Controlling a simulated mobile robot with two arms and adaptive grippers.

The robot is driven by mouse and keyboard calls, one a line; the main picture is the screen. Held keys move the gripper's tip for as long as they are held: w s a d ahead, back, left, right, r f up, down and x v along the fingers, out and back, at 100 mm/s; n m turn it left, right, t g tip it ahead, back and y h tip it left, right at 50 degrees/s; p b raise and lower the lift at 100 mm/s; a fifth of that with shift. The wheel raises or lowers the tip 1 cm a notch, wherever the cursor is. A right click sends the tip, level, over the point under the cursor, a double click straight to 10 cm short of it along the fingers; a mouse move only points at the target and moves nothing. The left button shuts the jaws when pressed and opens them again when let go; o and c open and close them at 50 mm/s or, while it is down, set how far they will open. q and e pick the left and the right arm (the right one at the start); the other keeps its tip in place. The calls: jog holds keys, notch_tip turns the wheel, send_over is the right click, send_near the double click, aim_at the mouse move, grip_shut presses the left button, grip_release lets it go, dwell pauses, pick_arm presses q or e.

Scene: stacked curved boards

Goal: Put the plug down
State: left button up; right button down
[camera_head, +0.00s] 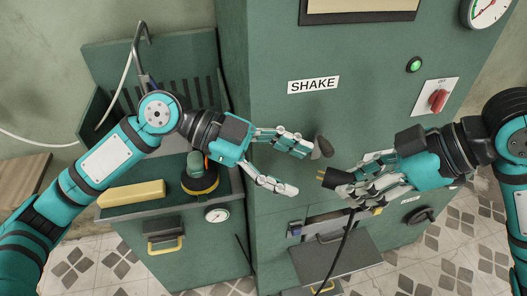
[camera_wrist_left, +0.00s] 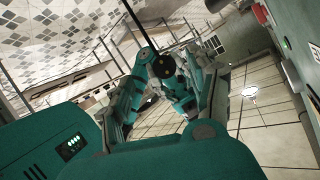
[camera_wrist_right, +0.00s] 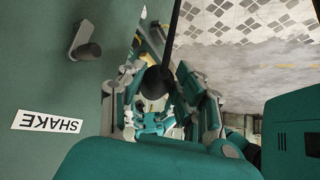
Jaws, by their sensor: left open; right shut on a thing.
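The black plug (camera_head: 335,178) with brass prongs is held in my right gripper (camera_head: 358,174), its prongs pointing left toward my left gripper. Its black cable (camera_head: 344,245) hangs down from it. In the right wrist view the dark plug (camera_wrist_right: 154,82) sits between the fingers. In the left wrist view the plug's round face (camera_wrist_left: 163,66) shows beyond the left fingers. My left gripper (camera_head: 298,168) is open and empty, its fingers spread toward the plug, with a small gap between them.
A green machine with a SHAKE label (camera_head: 313,85) stands behind both grippers. A dark grey lever knob (camera_head: 322,147) is close to the left fingertips. A red switch (camera_head: 438,99) is at upper right.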

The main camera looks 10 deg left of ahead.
aim_at(333, 178)
pick_arm(q)
jog(key=x, duration=0.5)
jog(key=shift+d+f, duration=0.15)
jog(key=shift+d, duration=0.15)
jog(key=shift+c, duration=0.2)
jog(key=c, duration=1.1)
grip_shut()
pick_arm(e)
jog(key=c, duration=0.9)
grip_release()
jog(key=shift+o, duration=0.2)
